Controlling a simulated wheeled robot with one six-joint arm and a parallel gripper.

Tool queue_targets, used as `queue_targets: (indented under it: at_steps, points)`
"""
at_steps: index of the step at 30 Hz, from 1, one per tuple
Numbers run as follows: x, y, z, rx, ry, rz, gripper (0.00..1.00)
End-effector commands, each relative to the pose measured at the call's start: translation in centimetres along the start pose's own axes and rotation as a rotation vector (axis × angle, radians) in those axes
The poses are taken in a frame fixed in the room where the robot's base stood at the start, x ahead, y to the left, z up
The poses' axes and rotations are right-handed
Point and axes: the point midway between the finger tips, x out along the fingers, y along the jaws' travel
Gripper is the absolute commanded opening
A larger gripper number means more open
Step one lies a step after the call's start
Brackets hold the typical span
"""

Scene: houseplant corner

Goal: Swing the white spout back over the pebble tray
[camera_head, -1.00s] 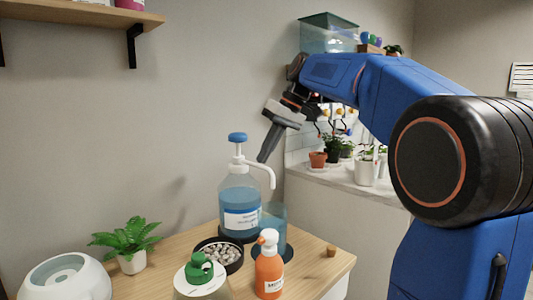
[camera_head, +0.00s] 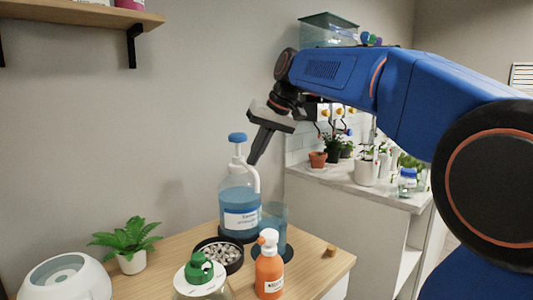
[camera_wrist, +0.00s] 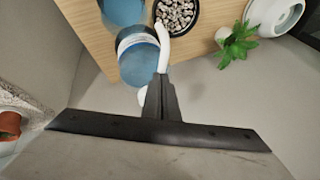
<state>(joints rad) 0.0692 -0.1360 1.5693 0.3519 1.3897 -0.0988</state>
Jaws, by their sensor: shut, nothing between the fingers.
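The white spout (camera_head: 256,180) curves down from the blue-capped pump (camera_head: 238,138) on a clear bottle of blue liquid (camera_head: 238,196). It points forward and slightly right, in front of the bottle. In the wrist view the spout (camera_wrist: 163,45) reaches from the bottle toward the edge of the pebble tray (camera_wrist: 177,35). The round dark tray (camera_head: 240,263) of pebbles sits in front of the bottle, to its left. My gripper (camera_head: 252,162) is shut and empty, its tips close beside the spout's right side. In the wrist view the fingers (camera_wrist: 161,78) overlap the spout's base; contact is unclear.
A blue-tinted cup (camera_head: 274,226) stands right of the bottle. An orange pump bottle (camera_head: 269,273) and a green-topped bottle (camera_head: 199,272) stand in front. A potted fern (camera_head: 130,245) and a white round appliance (camera_head: 66,278) are left. A small cork (camera_head: 330,250) lies right.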

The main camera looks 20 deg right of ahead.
Motion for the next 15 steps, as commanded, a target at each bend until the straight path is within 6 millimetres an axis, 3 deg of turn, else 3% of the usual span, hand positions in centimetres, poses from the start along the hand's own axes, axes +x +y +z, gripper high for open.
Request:
queue_targets:
  at_steps: [15]
  points:
    - [1.4, -4.2, 0.1, 0.343, 0.12, 0.131, 0.0]
